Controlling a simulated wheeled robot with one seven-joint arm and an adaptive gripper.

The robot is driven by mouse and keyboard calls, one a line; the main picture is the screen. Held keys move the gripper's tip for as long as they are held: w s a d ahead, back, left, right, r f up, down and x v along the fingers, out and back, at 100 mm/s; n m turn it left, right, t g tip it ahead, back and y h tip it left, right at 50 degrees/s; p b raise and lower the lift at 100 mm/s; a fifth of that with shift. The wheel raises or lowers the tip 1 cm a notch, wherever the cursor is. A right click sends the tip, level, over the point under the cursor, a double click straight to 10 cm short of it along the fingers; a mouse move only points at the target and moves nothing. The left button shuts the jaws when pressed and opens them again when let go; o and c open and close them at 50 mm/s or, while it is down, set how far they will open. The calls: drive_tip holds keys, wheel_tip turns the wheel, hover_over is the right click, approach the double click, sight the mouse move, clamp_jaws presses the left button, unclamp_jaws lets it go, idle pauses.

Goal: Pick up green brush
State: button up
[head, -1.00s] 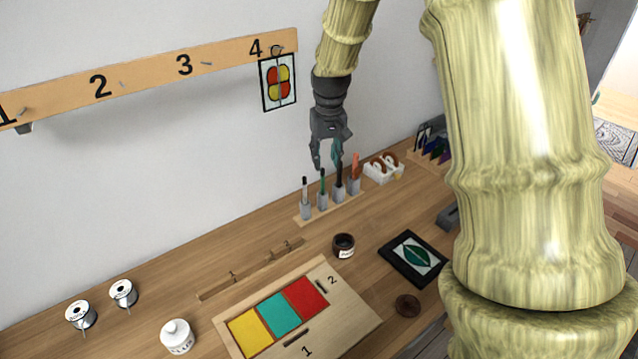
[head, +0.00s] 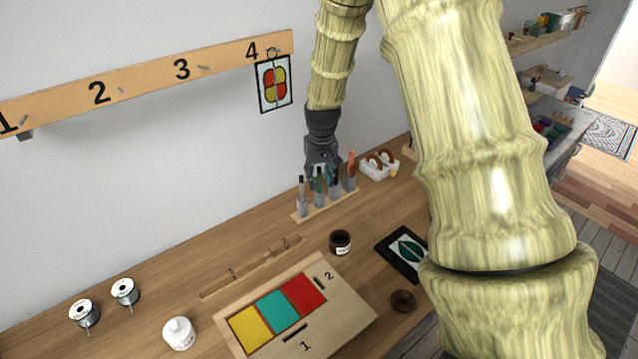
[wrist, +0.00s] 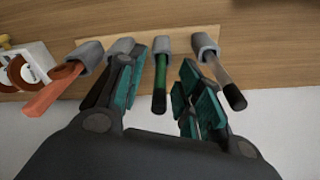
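The green brush (head: 319,181) stands in a grey holder on a wooden rack. In the wrist view the green brush (wrist: 160,78) rises between the two teal-padded fingers of my gripper (wrist: 162,100), with a gap on each side. My gripper (head: 322,172) is open and lowered among the tools in the head view, where its fingertips are partly hidden. The left finger in the wrist view lies close to a dark-handled tool (wrist: 97,90); I cannot tell whether they touch.
An orange-handled tool (wrist: 48,96) and a brown dark-tipped tool (wrist: 228,84) stand in neighbouring holders. A white box with brown rings (head: 378,166) is to the right of the rack (head: 305,216). A dark jar (head: 340,242) stands in front.

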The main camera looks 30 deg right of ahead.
drive_tip(key=shift+f, duration=0.25)
clamp_jaws()
